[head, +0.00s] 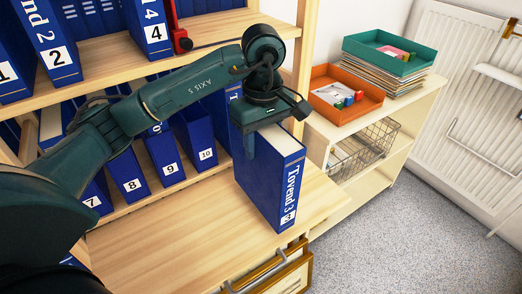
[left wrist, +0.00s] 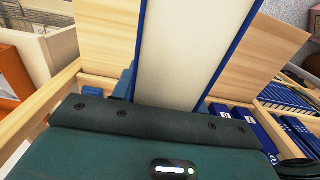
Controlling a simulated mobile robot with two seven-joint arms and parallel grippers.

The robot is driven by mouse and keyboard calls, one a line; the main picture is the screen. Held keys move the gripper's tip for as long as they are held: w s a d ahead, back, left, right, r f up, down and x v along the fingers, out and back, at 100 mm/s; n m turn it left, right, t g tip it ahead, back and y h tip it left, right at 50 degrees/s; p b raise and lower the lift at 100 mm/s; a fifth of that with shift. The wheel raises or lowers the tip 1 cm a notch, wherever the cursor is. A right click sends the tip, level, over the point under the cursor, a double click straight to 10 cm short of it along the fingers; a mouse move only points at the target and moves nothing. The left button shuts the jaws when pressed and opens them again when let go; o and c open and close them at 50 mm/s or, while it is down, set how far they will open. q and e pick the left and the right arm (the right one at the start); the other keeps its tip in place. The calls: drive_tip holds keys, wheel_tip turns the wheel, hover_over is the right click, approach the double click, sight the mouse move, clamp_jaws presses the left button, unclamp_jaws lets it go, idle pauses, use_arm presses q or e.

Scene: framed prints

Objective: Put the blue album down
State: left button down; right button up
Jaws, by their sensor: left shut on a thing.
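The blue album (head: 270,185), with "Tovend 3" on its spine, stands upright over the right end of the wooden ledge (head: 170,235). My left gripper (head: 256,132) is shut on its top edge from above. In the left wrist view the album (left wrist: 190,50) shows as a pale page block between two blue covers, running away from the gripper. I cannot tell whether the album's bottom touches the ledge. My right gripper is not in view.
Numbered blue albums (head: 167,150) fill the shelf behind the ledge, with more on the shelf above. To the right, a low cabinet (head: 405,135) holds an orange tray (head: 340,112), a green tray (head: 390,62) on stacked papers, and a wire basket (head: 365,150). The ledge's left part is clear.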

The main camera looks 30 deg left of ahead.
use_arm(q)
wheel_tip(320, 180, down, 3)
drive_tip(key=shift+r, duration=0.15)
drive_tip(key=shift+f, duration=0.2)
drive_tip(key=c, duration=1.1)
unclamp_jaws()
drive_tip(key=o, duration=0.3)
drive_tip(key=shift+o, duration=0.2)
drive_tip(key=shift+r, duration=0.25)
wheel_tip(320, 180, up, 12)
drive_tip(key=shift+f+p, duration=0.1)
drive_tip(key=shift+p, duration=0.25)
